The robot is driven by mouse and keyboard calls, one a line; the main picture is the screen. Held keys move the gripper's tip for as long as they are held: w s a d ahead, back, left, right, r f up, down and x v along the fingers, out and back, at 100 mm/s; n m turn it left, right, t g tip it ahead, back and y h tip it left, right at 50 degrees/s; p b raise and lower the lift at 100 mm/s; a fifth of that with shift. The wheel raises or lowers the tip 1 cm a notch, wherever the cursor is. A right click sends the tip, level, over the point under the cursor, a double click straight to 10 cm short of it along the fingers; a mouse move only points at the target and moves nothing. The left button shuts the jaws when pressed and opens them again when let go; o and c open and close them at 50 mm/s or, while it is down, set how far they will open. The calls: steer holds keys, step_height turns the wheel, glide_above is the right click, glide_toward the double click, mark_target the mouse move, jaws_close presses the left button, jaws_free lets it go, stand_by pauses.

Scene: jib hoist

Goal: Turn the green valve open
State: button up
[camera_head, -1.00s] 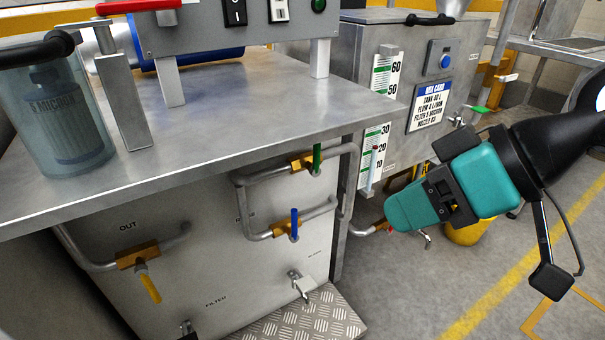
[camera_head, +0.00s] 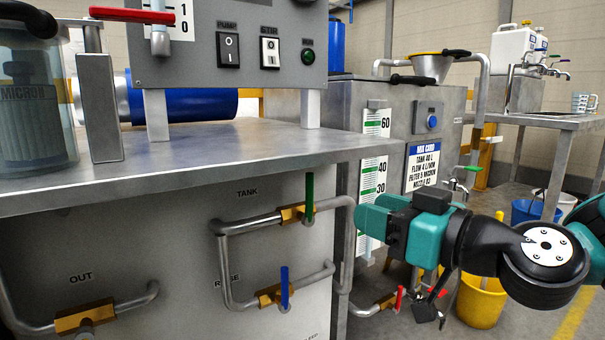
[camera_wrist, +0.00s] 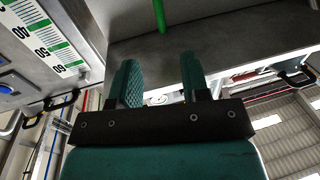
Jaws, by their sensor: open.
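The green valve lever (camera_head: 310,195) stands upright on a brass valve body (camera_head: 292,214) under the bench top, below the TANK label. The lever stands crosswise to its pipe. My gripper (camera_head: 362,218) is to the right of the lever and apart from it, its teal fingers pointing left. In the wrist view, my gripper (camera_wrist: 158,60) has its two fingers spread with nothing between them. A green bar, which looks like the valve lever (camera_wrist: 158,15), shows beyond the fingertips, roughly in line with the gap.
A bent steel pipe (camera_head: 348,262) runs between lever and gripper. A blue lever (camera_head: 284,287) is below, and a red-handled valve (camera_head: 399,298) lower right. The bench top edge (camera_head: 200,178) overhangs the valves. The grey mixing tank (camera_head: 400,110) stands behind my gripper.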

mark_target(313, 192)
steer(key=p+x, duration=0.5)
steer(key=x, duration=1)
steer(key=shift+a+f, duration=0.1)
steer(key=shift+f, duration=0.05)
jaws_close()
